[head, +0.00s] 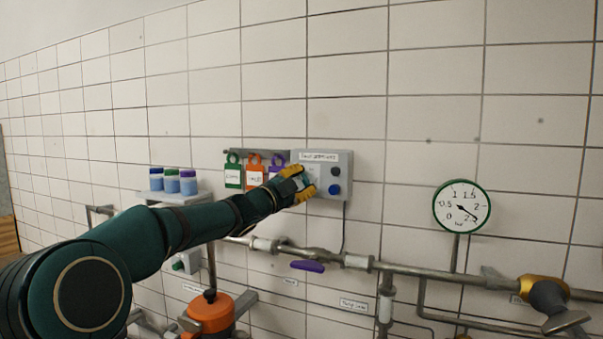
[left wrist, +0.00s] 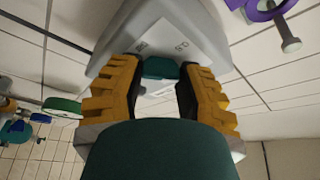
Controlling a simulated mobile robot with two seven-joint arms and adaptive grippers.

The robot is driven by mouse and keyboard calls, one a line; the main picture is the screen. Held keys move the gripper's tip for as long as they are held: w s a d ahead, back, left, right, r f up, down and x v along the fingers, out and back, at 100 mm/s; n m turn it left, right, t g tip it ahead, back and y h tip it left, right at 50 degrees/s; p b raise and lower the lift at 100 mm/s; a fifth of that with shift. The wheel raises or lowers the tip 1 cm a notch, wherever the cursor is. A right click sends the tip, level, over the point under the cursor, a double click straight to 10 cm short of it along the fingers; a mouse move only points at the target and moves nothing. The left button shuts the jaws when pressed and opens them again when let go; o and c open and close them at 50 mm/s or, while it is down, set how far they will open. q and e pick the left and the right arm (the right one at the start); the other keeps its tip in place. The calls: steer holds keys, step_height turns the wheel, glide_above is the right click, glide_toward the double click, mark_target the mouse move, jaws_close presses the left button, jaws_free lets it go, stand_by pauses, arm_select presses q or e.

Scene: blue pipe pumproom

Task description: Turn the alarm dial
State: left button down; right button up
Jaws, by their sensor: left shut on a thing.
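The grey alarm box (head: 327,157) is fixed to the tiled wall in the middle of the head view. My left gripper (head: 307,184) is at the left part of the box front, with yellow fingers shut on the dial. In the left wrist view, the yellow fingers of my left gripper (left wrist: 160,85) stand on both sides of a teal dial (left wrist: 160,68), in front of the grey box face (left wrist: 205,22) with small printed marks. The dial's pointing direction is hidden. My right gripper is not in view.
Green (head: 233,177), orange (head: 255,174) and purple (head: 277,162) tags hang just left of the box. A pipe (head: 410,268) with a purple handle (head: 307,266) runs below. A round gauge (head: 462,206) is right.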

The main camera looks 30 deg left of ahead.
arm_select(q)
steer(key=shift+r+m, duration=0.2)
steer(key=shift+m, duration=0.2)
steer(key=c, duration=0.8)
jaws_free()
steer(key=shift+o, duration=1.3)
steer(key=shift+f, duration=0.15)
steer(key=v, duration=1.2)
